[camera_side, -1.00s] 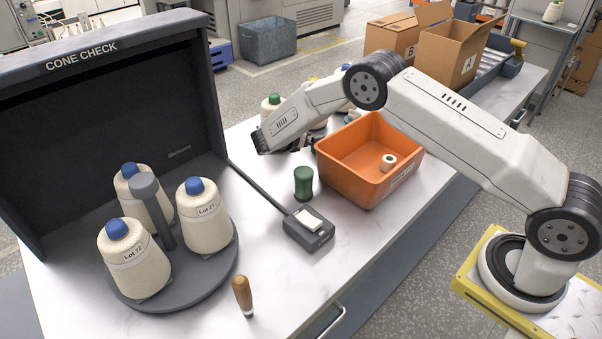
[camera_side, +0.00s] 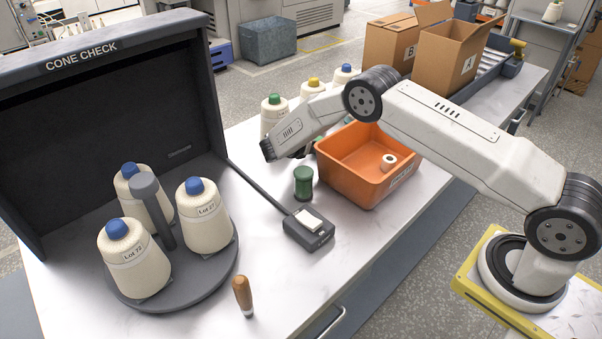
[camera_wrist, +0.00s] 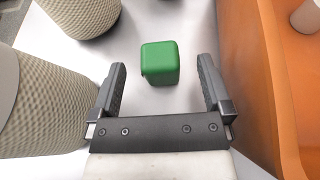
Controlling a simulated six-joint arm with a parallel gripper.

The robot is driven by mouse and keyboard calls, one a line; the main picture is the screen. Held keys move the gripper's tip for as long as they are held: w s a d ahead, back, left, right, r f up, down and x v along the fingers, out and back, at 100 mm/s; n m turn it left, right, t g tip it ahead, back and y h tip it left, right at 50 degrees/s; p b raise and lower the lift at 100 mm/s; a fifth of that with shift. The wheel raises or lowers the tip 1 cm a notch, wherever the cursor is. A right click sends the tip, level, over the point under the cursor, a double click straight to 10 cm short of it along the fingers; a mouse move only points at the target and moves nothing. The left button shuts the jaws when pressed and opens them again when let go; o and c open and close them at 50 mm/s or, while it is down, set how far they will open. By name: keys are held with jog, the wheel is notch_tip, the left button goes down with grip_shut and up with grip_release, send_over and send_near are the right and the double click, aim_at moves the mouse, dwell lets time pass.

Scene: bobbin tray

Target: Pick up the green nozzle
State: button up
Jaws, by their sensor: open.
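A bright green block with rounded edges (camera_wrist: 160,60) stands on the white table in the wrist view, below and between my fingertips. My gripper (camera_wrist: 162,68) is open, with a gap on each side of the block and nothing held. In the side view, a small piece of green (camera_side: 318,146) shows beside the bin, mostly hidden by my wrist. A separate dark green waisted piece (camera_side: 303,183) stands upright on the table, nearer the side camera.
An orange bin (camera_side: 345,190) with a white spool (camera_side: 388,162) stands close on the right. Cream cones (camera_wrist: 40,100) stand close on the left. A grey switch box (camera_side: 308,230), a wooden-handled tool (camera_side: 242,294) and a turntable (camera_side: 222,265) of blue-tipped cones are nearer the side camera.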

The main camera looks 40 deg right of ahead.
aim_at(318, 140)
jog(key=shift+d, duration=0.1)
jog(key=shift+x, duration=2.5)
jog(key=shift+w+f, duration=0.1)
jog(key=shift+f, duration=0.05)
jog(key=shift+c, duration=0.2)
grip_shut()
jog(key=shift+r, duration=5)
